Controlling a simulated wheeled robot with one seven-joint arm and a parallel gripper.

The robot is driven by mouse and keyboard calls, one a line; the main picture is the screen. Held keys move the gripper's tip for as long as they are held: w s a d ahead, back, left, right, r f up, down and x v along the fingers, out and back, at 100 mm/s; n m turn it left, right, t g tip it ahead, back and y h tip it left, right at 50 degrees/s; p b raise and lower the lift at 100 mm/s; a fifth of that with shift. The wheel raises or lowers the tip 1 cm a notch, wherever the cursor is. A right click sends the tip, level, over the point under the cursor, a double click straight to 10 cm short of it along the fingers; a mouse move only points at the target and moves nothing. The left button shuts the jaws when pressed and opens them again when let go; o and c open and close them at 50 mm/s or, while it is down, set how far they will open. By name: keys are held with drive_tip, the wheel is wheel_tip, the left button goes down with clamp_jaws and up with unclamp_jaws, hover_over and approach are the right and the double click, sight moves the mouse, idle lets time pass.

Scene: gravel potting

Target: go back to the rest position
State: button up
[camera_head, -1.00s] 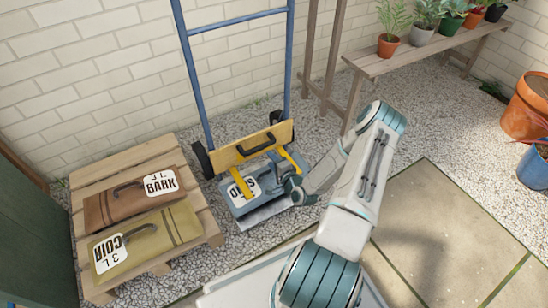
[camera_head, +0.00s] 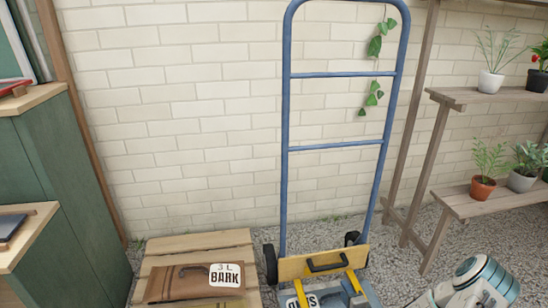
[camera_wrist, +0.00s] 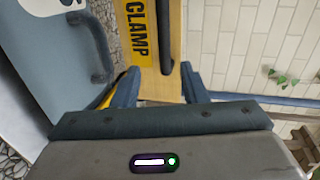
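My gripper (camera_wrist: 160,90) shows in the wrist view with its two blue-grey fingers apart. A wooden board (camera_wrist: 185,60) with a yellow CLAMP label and a black handle appears beyond and between them; I see nothing gripped, but cannot tell whether they touch it. In the head view my gripper is out of the picture; only part of my arm shows at the lower right. The blue hand truck (camera_head: 285,150) stands against the wall, with the clamp board (camera_head: 290,269) low across it. A grey-blue bag (camera_head: 352,301) lies below, mostly cut off; it also shows in the wrist view (camera_wrist: 45,65).
A wooden pallet (camera_head: 200,243) at the lower left bears a brown BARK bag (camera_head: 185,284). Green cabinets (camera_head: 75,170) stand at the left. Wooden plant shelves (camera_head: 480,203) with potted plants stand at the right. Gravel (camera_head: 415,235) lies between hand truck and shelves.

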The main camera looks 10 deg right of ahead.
drive_tip(key=s+a+r+n+g+h+p, duration=0.15)
drive_tip(key=r+n+g+p, duration=0.4)
drive_tip(key=r+p, duration=1.2)
drive_tip(key=s+a+r+n+g+h+p, duration=0.1)
drive_tip(key=s+a+r+n+g+p, duration=0.4)
drive_tip(key=r, duration=2.4)
drive_tip(key=s+a+r+n+p, duration=0.2)
drive_tip(key=s+r+p, duration=0.3)
drive_tip(key=r, duration=0.5)
drive_tip(key=s+a+r+n+g+p, duration=0.1)
drive_tip(key=s+a+r+p, duration=0.3)
drive_tip(key=r, duration=0.6)
drive_tip(key=s+a+r+n+g+p, duration=0.1)
drive_tip(key=s+a+r+n+p, duration=0.2)
drive_tip(key=s+r+p, duration=0.4)
wheel_tip(320, 180, up, 4)
drive_tip(key=shift+s+r+y+p, duration=0.1)
drive_tip(key=shift+s+y+p, duration=0.3)
drive_tip(key=shift+s, duration=0.8)
